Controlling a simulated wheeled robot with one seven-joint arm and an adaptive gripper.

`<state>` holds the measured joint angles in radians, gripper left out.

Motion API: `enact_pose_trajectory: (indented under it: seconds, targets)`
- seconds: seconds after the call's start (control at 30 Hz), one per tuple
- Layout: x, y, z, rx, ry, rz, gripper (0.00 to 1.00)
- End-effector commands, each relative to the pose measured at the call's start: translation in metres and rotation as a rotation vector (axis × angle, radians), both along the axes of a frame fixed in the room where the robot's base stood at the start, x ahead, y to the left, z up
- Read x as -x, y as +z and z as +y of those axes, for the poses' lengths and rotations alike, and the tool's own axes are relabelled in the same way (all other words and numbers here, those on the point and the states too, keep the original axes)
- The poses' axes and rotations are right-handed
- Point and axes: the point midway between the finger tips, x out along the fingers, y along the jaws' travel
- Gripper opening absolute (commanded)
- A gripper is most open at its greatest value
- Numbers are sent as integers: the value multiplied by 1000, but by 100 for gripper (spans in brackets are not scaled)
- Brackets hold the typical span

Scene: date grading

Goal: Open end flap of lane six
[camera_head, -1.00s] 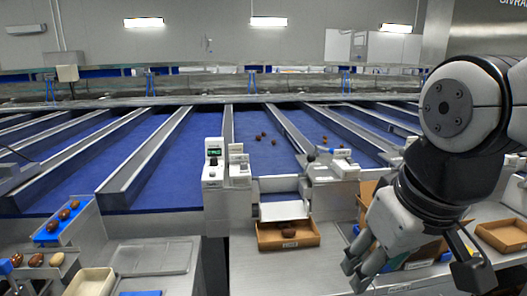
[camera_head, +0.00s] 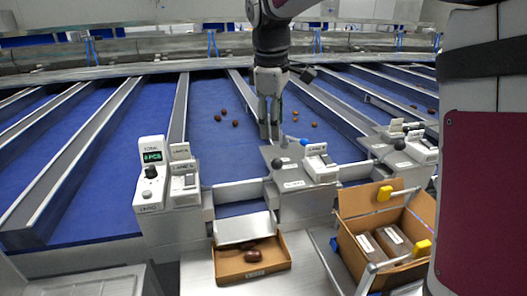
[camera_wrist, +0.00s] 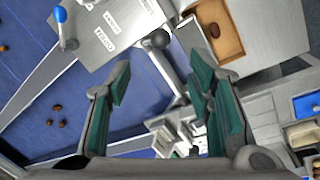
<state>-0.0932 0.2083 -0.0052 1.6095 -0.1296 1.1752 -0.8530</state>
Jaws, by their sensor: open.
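My gripper (camera_head: 269,132) hangs fingers down above the grey control housing (camera_head: 290,172) at the lane's front end. Its fingers are spread with nothing between them; the wrist view shows both green-padded fingers (camera_wrist: 158,100). A black ball knob (camera_head: 277,163) is on the housing just below the fingertips; it also shows in the wrist view (camera_wrist: 160,39), ahead of the fingers and apart from them. A blue-tipped lever (camera_head: 304,141) stands beside it. A pale flap or chute (camera_head: 243,229) slopes from the lane end into a cardboard tray (camera_head: 229,268). Lane numbers are too small to read surely.
Dark dates lie in the tray, and several dates lie on the blue belts (camera_head: 225,140). A display unit (camera_head: 151,177) stands left. An open carton (camera_head: 358,205) with packs stands right. Metal dividers (camera_head: 177,118) separate the lanes.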

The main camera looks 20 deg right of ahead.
Motion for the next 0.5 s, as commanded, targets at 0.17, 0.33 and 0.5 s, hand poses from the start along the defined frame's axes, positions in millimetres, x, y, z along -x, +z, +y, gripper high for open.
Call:
enact_pose_trajectory:
  seconds: [0.17, 0.33, 0.5]
  targets:
    - [-2, -16, -2, 1, 1, 5, 47]
    - [-7, -47, -5, 1, -1, 6, 47]
    - [-11, -80, -9, 0, -1, 5, 47]
